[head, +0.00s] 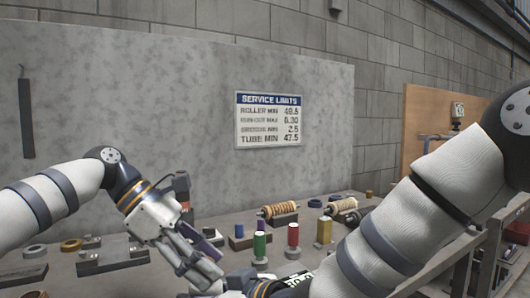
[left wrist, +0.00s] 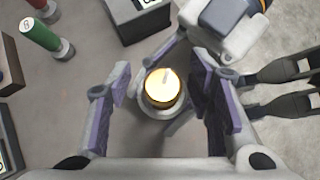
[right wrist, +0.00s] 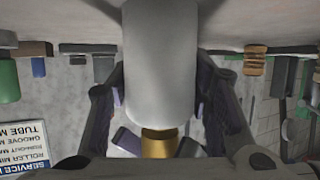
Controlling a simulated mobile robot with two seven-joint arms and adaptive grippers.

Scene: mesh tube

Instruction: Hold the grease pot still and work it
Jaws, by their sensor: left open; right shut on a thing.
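The grease pot (right wrist: 160,70) is a grey cylinder with a gold part at one end in the right wrist view. In the left wrist view the pot (left wrist: 163,88) shows from above, with a bright cream-and-gold top and a small pale stem. My right gripper (right wrist: 160,95) is shut on the grey body, one finger on each side. My left gripper (left wrist: 165,95) is open, its purple-padded fingers apart on either side of the top, with visible gaps.
Wound rollers (head: 280,209) rest on blocks behind. Dark blocks (head: 112,258) and rings lie to the left. A service limits sign (head: 268,120) hangs on the back panel.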

